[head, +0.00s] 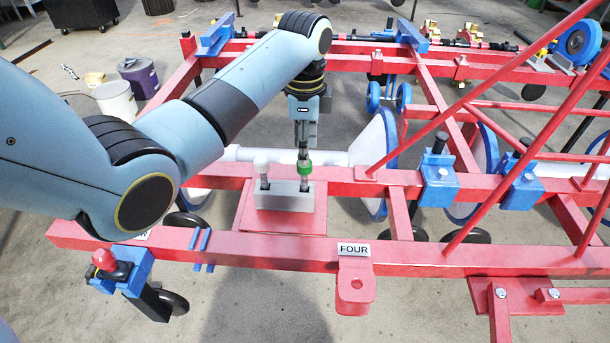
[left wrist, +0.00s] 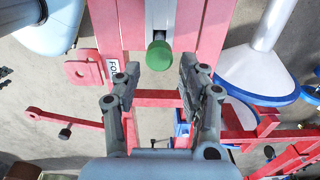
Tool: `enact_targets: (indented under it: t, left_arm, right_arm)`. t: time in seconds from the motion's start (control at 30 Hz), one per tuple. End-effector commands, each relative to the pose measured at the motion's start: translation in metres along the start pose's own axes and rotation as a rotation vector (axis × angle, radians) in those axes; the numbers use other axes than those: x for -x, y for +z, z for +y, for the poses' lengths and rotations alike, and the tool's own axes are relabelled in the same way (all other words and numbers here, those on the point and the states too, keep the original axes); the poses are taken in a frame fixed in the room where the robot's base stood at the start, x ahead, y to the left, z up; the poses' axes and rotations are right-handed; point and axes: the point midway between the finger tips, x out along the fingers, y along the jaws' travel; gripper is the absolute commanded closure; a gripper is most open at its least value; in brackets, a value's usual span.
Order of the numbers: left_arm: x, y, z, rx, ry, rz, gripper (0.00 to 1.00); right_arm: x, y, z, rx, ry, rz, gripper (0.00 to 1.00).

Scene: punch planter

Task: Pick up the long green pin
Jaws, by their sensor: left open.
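The long green pin (head: 304,164) stands upright in a grey block (head: 284,198), its green cap on top of a grey shaft. A pin with a white cap (head: 262,163) stands to its left in the same block. My left gripper (head: 305,140) points down just above the green cap and partly overlaps it in the head view. In the left wrist view the open fingers (left wrist: 157,80) sit on either side below the green cap (left wrist: 159,56), with nothing held between them. Whether a finger touches the pin cannot be told. My right gripper is not in view.
The block sits on a red plate (head: 246,213) on the red frame. A beam labelled "FOUR" (head: 353,249) runs in front. Slanted red bars (head: 490,80), blue clamps (head: 438,183) and wheels stand to the right. Buckets (head: 116,101) stand on the floor behind.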

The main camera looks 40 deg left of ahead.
Motion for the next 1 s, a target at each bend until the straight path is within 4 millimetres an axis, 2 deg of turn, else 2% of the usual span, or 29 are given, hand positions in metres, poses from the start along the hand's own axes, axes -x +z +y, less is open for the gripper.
enact_targets:
  t: [0.03,0.1,0.37,0.6,0.73,0.97,1.0]
  left_arm:
    - [-0.012,0.000,0.001,0.000,0.004,-0.002,0.58]
    - [-0.024,0.000,0.001,0.001,0.003,-0.002,0.58]
    - [-0.049,0.000,0.001,0.001,0.000,-0.001,0.58]
    - [-0.088,0.001,0.001,0.001,0.003,-0.002,0.58]
    - [-0.097,0.000,0.001,0.001,0.001,-0.001,0.58]
    - [-0.097,0.000,0.001,0.001,-0.001,0.000,0.58]
    - [-0.097,0.000,0.001,0.001,-0.001,0.000,0.63]
  right_arm:
    - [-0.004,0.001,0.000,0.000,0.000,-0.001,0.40]
    - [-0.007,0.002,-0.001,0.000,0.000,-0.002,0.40]
    - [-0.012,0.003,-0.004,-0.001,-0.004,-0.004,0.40]
    - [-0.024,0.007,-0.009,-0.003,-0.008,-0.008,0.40]
    - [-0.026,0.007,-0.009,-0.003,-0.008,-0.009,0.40]
    - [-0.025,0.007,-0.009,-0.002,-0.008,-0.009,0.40]
    - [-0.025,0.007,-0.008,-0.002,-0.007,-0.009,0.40]
